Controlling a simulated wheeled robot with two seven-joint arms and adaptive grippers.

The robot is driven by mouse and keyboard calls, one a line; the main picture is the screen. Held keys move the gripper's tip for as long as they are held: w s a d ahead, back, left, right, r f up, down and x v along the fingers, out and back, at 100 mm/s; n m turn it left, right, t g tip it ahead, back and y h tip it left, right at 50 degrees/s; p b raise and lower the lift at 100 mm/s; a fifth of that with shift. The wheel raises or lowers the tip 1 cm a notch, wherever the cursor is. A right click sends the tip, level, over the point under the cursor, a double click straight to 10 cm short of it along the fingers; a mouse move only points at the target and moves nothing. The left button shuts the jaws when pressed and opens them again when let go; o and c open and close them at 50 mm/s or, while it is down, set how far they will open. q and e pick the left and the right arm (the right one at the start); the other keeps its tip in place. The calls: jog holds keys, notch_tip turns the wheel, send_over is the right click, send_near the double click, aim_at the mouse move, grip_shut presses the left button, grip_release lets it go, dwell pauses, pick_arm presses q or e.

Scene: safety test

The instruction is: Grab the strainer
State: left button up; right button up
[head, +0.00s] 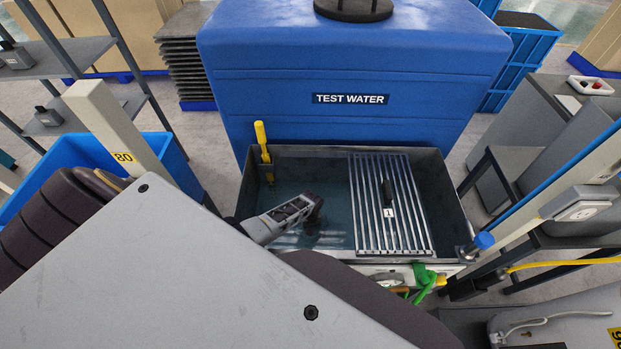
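No thing here is clearly recognisable as a strainer. A tool with a yellow handle (261,140) stands upright at the left inner wall of the dark metal tank (452,205). Its lower end goes down towards the water, and I cannot make out its shape. A metal bar grate (362,205) covers the right part of the tank, with a small black-handled object (388,192) bearing a white tag on it. My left gripper (314,208) is over the open water, right of the yellow handle and apart from it. Its fingers are too small and dark to read. My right gripper is not in view.
A large blue container (350,70) labelled "TEST WATER" stands behind the tank. A blue-capped fitting (484,241) and a green item (425,279) are at the tank's front right. A post (115,125) stands at left. Open water (300,180) lies between yellow handle and grate.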

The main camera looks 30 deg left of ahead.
pick_arm(q)
jog(key=shift+c, duration=0.3)
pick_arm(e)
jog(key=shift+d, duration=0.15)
pick_arm(q)
jog(key=c, duration=0.9)
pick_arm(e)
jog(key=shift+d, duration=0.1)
pick_arm(q)
jog(key=shift+w+r, duration=0.1)
jog(key=shift+r, duration=0.1)
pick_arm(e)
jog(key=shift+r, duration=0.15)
pick_arm(q)
jog(key=shift+r+p, duration=0.45)
jog(key=shift+r, duration=0.35)
notch_tip(320, 180, up, 6)
jog(key=shift+r+p, duration=0.2)
jog(key=shift+p, duration=0.8)
jog(key=shift+r, duration=0.85)
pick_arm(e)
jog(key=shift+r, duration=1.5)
